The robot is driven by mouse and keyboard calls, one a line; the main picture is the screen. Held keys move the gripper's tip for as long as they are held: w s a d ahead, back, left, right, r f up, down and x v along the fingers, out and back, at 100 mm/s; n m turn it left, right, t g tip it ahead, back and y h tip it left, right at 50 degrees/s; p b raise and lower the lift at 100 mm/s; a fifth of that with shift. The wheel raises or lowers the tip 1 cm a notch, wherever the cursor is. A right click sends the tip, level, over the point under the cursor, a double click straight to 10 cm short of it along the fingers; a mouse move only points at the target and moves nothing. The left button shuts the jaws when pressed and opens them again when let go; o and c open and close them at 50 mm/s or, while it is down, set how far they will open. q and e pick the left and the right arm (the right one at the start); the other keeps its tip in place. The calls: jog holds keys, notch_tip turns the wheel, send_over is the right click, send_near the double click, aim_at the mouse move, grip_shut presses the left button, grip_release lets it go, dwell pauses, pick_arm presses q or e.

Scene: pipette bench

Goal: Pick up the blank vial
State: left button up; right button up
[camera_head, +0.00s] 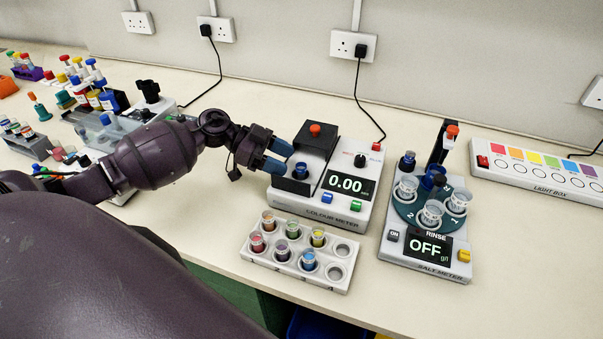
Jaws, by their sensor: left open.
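The colour meter (316,213) stands mid-bench and reads 0.00. A small round thing with a pale top (300,169) sits in the dark well at its left; it may be a vial, but I cannot tell if it is the blank. My left gripper (287,161) is open, with its blue fingertips just left of and above this well. It holds nothing that I can see. A white vial rack (262,259) in front of the meter holds several vials with coloured contents; its right-hand holes (342,250) are empty. No vial is clearly marked as the blank. My right gripper is out of view.
The salt meter (427,265), with cups on its round carousel, stands right of the colour meter. A light box (543,178) lies at the back right. Bottles (112,99) and racks crowd the left. Power cables run to the wall. The front right bench is clear.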

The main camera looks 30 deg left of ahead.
aim_at(305, 167)
pick_arm(q)
jog(key=x, duration=0.4)
jog(key=shift+w+a, duration=0.15)
jog(key=shift+w, duration=0.2)
jog(key=shift+w+d+f, duration=0.2)
jog(key=shift+d, duration=0.4)
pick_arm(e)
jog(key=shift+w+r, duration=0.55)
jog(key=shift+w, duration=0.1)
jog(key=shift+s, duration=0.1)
pick_arm(q)
jog(key=c, duration=1)
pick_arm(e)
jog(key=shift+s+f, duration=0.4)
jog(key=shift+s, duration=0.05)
